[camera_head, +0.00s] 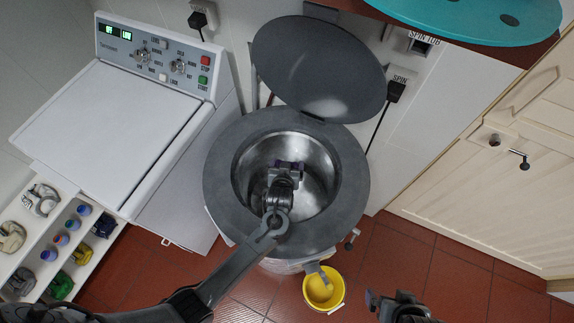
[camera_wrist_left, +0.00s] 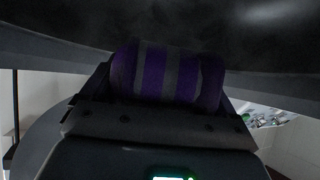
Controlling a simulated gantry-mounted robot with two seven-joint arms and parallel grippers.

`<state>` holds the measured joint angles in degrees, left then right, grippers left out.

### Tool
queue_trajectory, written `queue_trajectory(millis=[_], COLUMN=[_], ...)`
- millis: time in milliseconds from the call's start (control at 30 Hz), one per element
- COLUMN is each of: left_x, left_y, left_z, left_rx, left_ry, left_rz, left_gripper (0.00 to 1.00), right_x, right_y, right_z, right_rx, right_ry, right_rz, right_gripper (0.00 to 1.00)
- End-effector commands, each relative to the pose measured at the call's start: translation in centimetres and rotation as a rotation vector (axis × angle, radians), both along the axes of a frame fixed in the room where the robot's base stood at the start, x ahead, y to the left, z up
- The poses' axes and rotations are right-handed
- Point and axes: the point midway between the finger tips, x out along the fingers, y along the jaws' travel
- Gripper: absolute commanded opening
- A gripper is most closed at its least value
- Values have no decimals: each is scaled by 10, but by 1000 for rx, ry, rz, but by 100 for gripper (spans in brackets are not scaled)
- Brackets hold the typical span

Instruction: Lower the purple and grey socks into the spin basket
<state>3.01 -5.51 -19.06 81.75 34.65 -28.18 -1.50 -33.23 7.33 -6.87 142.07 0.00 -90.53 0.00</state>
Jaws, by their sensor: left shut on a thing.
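The spin basket (camera_head: 315,190) is a round metal drum inside a grey-topped spin tub, with its lid (camera_head: 318,65) tilted open at the back. My left gripper (camera_head: 286,172) reaches down over the basket's mouth. It is shut on the rolled purple and grey socks (camera_wrist_left: 165,75), which fill the space between the fingers in the left wrist view. In the head view only a small dark purple part of the socks shows. I cannot tell how deep they are or whether they touch the basket. My right gripper (camera_head: 395,305) is at the bottom edge, its fingers unclear.
A white washing machine (camera_head: 110,125) stands left of the tub. A yellow bucket (camera_head: 323,290) is on the red floor below the tub's spout. A shelf of bottles (camera_head: 60,240) is at lower left, cream cabinet doors (camera_head: 490,170) at right, a teal board (camera_head: 470,15) at top.

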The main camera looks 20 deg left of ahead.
Motion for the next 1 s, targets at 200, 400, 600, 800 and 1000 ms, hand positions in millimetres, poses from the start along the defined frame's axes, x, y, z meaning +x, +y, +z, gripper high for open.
queue_trajectory(millis=[200,400,600,800,1000], left_x=[1,0,0,0,0], left_y=[0,0,0,0,-1], left_z=[-7,-6,-6,-6,7], left_rx=[0,0,-1,0,-1], left_ry=[-2,-2,-1,1,0], left_rz=[1,1,1,0,-1], left_gripper=[46,46,100,100,100], right_x=[0,0,0,0,0], right_y=[1,2,3,3,2], right_z=[-8,-7,-7,-6,8], right_rx=[4,10,11,11,9], right_ry=[0,-1,0,0,-1], right_rz=[-3,-6,-8,-7,-5], right_gripper=[100,100,100,100,100])
